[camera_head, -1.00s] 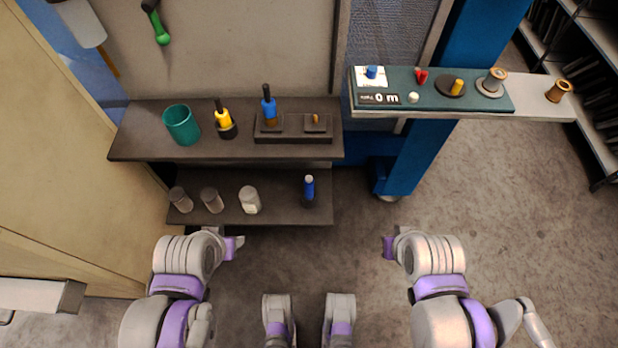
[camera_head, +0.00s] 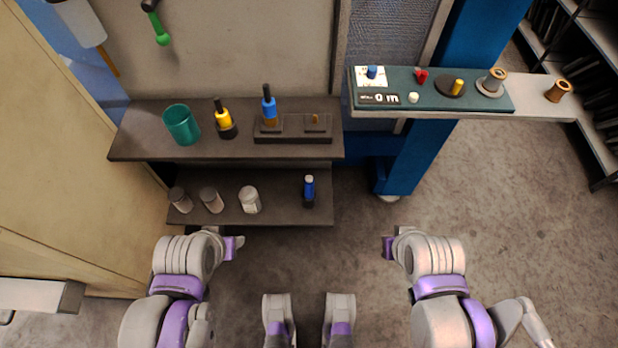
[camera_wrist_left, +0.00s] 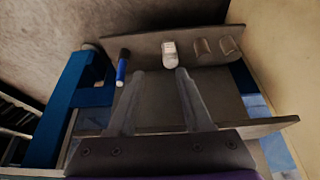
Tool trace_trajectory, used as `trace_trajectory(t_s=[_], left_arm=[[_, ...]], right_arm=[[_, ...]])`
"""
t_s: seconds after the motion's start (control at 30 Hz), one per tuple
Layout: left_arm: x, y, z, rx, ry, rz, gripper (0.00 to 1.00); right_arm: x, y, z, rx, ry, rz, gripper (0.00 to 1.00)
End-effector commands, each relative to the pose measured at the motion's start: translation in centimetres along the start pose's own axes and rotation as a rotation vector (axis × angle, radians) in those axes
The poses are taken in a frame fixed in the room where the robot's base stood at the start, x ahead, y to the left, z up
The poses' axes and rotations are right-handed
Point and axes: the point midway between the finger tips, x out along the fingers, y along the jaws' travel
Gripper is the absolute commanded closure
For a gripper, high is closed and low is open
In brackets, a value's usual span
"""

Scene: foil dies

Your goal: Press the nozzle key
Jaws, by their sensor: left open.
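No part is clearly marked as the nozzle key. A green panel (camera_head: 430,104) on the light ledge at upper right carries a blue knob (camera_head: 372,72) on a white card, a red key-like piece (camera_head: 421,76), a white button (camera_head: 413,97) and a yellow peg (camera_head: 458,87) on a dark disc. A display on it (camera_head: 379,98) reads "0 m". My left gripper (camera_wrist_left: 159,73) is open and empty in the left wrist view, with the lower shelf beyond its fingers. Both arms show low in the head view, well apart from the panel. My right gripper's fingers do not show.
The upper shelf (camera_head: 140,146) holds a teal cup (camera_head: 181,124), a yellow tool (camera_head: 224,120), a blue tool (camera_head: 269,105) and a dark block. The lower shelf (camera_head: 280,208) holds several jars and a blue bottle (camera_head: 309,190).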

Motion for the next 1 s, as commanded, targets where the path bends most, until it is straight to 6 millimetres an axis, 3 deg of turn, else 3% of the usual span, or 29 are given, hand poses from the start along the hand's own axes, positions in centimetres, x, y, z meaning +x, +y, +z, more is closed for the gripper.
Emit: trace_trajectory(t_s=[0.33,0.6,1.0], left_arm=[[0.00,0.00,0.00,0.000,0.000,0.000,0.52],[0.00,0.00,0.00,0.000,0.000,0.000,1.00],[0.00,0.00,0.00,0.000,0.000,0.000,1.00]], right_arm=[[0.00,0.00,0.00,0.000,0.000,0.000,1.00],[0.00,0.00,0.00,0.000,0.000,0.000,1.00],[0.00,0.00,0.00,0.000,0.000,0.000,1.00]])
